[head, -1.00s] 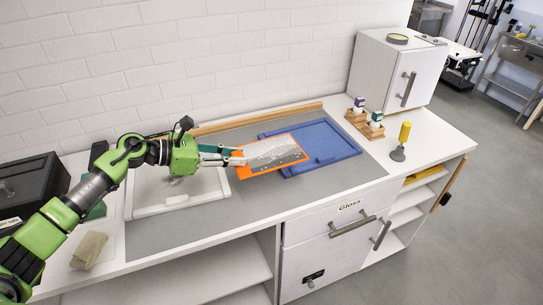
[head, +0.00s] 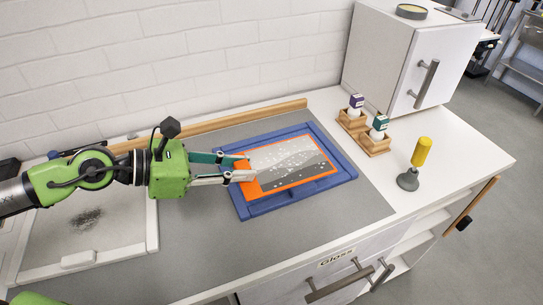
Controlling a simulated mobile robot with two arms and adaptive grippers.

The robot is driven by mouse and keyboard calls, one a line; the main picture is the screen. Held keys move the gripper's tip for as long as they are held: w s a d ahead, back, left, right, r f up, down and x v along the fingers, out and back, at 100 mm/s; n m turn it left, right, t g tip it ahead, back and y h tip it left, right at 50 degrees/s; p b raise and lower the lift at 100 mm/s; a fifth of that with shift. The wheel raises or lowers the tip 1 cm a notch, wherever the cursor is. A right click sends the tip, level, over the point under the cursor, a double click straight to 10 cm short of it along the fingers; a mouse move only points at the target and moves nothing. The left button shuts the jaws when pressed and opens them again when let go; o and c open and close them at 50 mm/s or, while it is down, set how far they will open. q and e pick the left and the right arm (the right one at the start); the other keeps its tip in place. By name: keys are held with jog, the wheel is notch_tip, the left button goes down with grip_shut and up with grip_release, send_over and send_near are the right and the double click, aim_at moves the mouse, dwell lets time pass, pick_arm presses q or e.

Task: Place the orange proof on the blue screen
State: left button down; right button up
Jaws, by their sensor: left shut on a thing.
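The orange proof (head: 290,163) is a flat sheet with an orange border and a grey and white picture. My left gripper (head: 246,171) is shut on its left edge. The proof lies over the blue screen (head: 343,171), a flat blue tray-like frame on the grey mat. It covers most of the screen's middle, and the blue rim shows around it. I cannot tell whether the proof touches the screen or hangs just above it. My right gripper is not in view.
A white tray sink (head: 120,244) is at the left. Wooden holders with small bottles (head: 377,132) and a yellow-handled tool (head: 416,161) stand to the right. A wooden strip (head: 215,123) runs along the wall. The grey mat (head: 215,245) is clear in front.

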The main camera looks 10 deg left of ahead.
aim_at(244, 153)
pick_arm(q)
jog(key=w+f, duration=0.1)
jog(key=w, duration=0.1)
jog(key=w+p, duration=0.1)
jog(key=w, duration=0.1)
jog(key=w+a+f+p, duration=0.1)
jog(key=w, duration=0.2)
jog(key=shift+f, duration=0.3)
jog(key=w+f, duration=0.3)
jog(key=w+f+p, duration=0.1)
jog(key=f, duration=0.1)
jog(key=shift+w+a+f, duration=0.2)
jog(key=shift+w+a, duration=0.05)
jog(key=shift+w, duration=0.05)
jog(key=shift+w+f, duration=0.35)
jog(key=shift+f, duration=0.1)
notch_tip(244, 153, down, 3)
jog(key=shift+w+a+f+p, duration=0.1)
jog(key=shift+f+p, duration=0.1)
jog(key=shift+p, duration=0.4)
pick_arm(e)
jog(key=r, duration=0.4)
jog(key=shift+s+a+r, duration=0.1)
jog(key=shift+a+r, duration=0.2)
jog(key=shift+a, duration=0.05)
pick_arm(q)
jog(key=shift+f, duration=0.1)
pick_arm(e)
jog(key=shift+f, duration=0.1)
